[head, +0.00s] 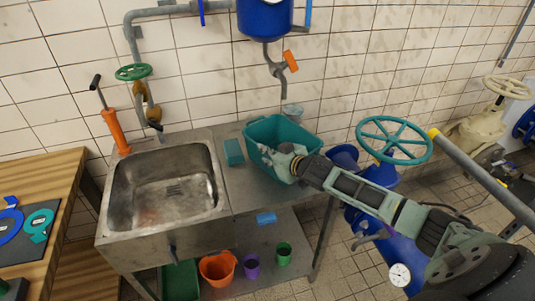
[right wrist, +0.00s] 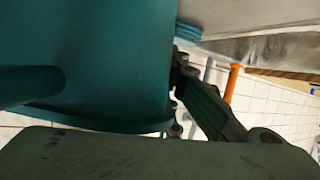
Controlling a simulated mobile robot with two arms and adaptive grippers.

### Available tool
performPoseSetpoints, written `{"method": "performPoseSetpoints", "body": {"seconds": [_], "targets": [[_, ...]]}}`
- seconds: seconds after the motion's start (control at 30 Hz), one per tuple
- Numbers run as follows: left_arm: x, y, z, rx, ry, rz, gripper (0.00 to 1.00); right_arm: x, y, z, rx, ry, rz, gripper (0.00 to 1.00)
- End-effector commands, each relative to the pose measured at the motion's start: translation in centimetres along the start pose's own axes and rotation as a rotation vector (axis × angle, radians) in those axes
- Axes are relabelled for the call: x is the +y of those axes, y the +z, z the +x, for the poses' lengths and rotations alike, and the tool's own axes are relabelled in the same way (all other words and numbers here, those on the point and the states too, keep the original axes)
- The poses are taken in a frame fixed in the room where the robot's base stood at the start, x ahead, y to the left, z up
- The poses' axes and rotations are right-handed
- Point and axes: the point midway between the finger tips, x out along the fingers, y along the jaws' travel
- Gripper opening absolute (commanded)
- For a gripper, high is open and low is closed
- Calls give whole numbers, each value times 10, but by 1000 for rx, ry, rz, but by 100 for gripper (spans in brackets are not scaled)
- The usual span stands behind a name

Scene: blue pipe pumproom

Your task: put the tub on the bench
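The tub (head: 258,132) is teal and open-topped. It appears upright at the right end of the metal sink unit (head: 237,185), by the wall. My right gripper (head: 277,156) is at the tub's near right side, over its rim. In the right wrist view the tub (right wrist: 100,60) fills the upper left. A dark finger there lies against or very near the tub's edge. The other finger's contact is hidden, so I cannot tell whether the gripper is closed on the wall. My left gripper is not in view.
A wooden bench (head: 62,170) stands at the left, with a dark board (head: 35,235) of tools. The sink basin (head: 165,190) lies left of the tub. A teal block (head: 233,152) sits beside the tub. A teal valve wheel (head: 394,139) is close to my right arm.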

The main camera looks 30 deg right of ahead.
Motion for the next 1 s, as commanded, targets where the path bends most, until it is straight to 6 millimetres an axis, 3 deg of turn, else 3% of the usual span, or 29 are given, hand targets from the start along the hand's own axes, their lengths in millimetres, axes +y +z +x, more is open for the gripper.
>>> {"method": "performPoseSetpoints", "body": {"seconds": [0.23,0.63,0.77,1.0], "targets": [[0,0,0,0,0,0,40,0,0,0,0,0,0,23],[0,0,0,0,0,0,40,1,1,-4,-2,1,0,23],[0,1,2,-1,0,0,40,0,2,-19,-2,-1,2,23],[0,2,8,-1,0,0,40,-1,2,-64,-3,-2,-4,23]]}}
